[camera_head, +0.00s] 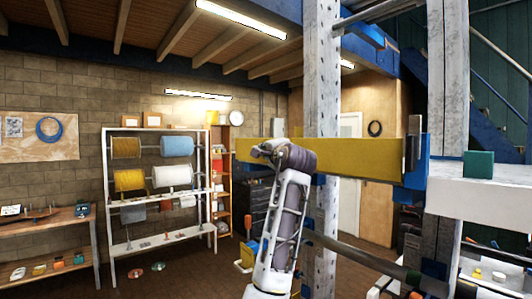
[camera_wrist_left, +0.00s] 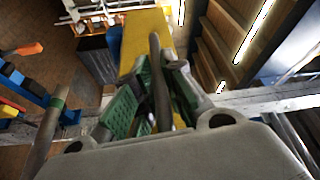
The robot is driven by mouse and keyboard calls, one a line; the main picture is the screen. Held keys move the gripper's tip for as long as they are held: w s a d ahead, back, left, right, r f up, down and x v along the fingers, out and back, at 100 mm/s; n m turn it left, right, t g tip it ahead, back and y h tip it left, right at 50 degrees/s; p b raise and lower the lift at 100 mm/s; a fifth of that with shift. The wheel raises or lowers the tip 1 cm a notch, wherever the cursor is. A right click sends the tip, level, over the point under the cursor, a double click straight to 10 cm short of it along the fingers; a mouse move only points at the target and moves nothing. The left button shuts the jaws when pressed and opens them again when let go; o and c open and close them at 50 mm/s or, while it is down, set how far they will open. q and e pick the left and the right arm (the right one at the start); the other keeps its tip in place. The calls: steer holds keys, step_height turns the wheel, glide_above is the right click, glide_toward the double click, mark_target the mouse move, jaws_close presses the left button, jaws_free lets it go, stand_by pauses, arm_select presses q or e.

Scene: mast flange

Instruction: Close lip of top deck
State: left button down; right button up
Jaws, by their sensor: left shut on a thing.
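The long yellow lip (camera_head: 350,157) stands out roughly level at mid height in the head view, with its right end at a blue bracket (camera_head: 416,170) beside the white deck (camera_head: 480,196). It also shows in the wrist view (camera_wrist_left: 146,25), running away from the gripper. My left gripper (camera_head: 268,150) is at the lip's left part, mostly hidden behind my wrist. In the wrist view its green-padded fingers (camera_wrist_left: 158,95) are shut on a dark grey bar (camera_wrist_left: 158,70) in front of the yellow lip. My right gripper is not in view.
A green block (camera_head: 478,164) sits on the white deck. A spool rack (camera_head: 112,190) and a wooden bench (camera_head: 45,225) stand by the brick wall.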

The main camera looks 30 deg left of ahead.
arm_select(q)
steer(key=shift+r, duration=0.15)
stand_by(0.4)
steer(key=c, duration=1.5)
jaws_free()
steer(key=shift+w+d, duration=0.1)
steer(key=shift+w, duration=0.05)
steer(key=shift+v, duration=6)
